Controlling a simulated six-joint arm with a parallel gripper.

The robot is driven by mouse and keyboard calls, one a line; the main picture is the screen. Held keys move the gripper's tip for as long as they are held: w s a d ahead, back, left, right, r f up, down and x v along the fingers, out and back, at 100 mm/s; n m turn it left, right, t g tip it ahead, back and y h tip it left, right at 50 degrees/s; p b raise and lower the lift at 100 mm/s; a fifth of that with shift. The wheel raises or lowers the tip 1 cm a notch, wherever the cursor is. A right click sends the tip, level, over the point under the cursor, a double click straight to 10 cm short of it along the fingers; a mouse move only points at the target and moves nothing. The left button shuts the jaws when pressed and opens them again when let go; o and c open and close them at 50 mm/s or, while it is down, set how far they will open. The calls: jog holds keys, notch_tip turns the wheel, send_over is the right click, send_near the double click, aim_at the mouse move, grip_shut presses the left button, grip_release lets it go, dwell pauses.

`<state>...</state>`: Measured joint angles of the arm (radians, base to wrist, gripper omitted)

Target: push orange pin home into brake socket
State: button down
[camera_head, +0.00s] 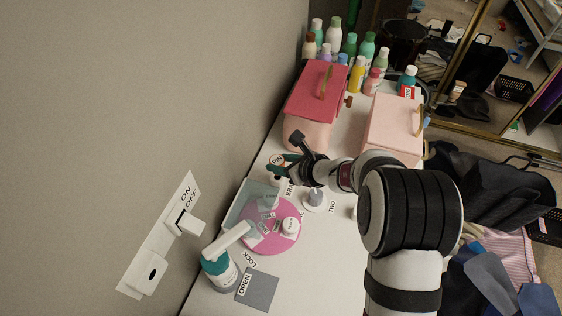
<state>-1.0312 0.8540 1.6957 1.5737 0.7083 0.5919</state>
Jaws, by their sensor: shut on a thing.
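My gripper (281,171), with dark green fingers, reaches in from the right over the white table, beside the partly covered "BRAKE" label (290,187). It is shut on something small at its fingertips. I cannot make out the shape or colour of that thing, and no orange pin shows clearly. The brake socket itself cannot be told apart here; the gripper and its wrist cover part of the area around the label. Whether the held thing touches a socket cannot be told.
A pink disc (262,246) with labels, a teal-and-white bottle (218,262), and a grey "OPEN" pad (257,289) lie nearer. A red-lidded box (316,90), a pale pink box (393,130) and several bottles (351,45) stand farther back. The wall (120,120) borders the table's left side.

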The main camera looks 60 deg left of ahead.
aim_at(281, 180)
jog(key=shift+f, duration=0.25)
dwell(0.4)
jog(key=shift+f, duration=0.35)
jog(key=shift+f, duration=1.45)
jog(key=shift+c, duration=1.4)
grip_release()
jog(key=v, duration=1.6)
jog(key=shift+a, duration=0.1)
jog(key=d+r+n+h, duration=0.1)
jog(key=d+r+n, duration=0.15)
jog(key=d, duration=0.45)
jog(key=d+r+n+t+h, duration=0.1)
jog(key=d+r+n, duration=0.1)
jog(key=d+r, duration=0.35)
jog(key=d+r+n+h, duration=0.1)
jog(key=d+n, duration=0.2)
jog(key=d, duration=0.6)
jog(key=s+d+n+h, duration=0.1)
jog(key=s+d, duration=0.3)
jog(key=d, duration=0.4)
jog(key=s+d+n+t+h, duration=0.1)
jog(key=s+d+h, duration=0.2)
jog(key=d, duration=0.6)
jog(key=shift+s+f+h, duration=0.4)
jog(key=shift+f+h, duration=0.05)
jog(key=shift+h, duration=0.15)
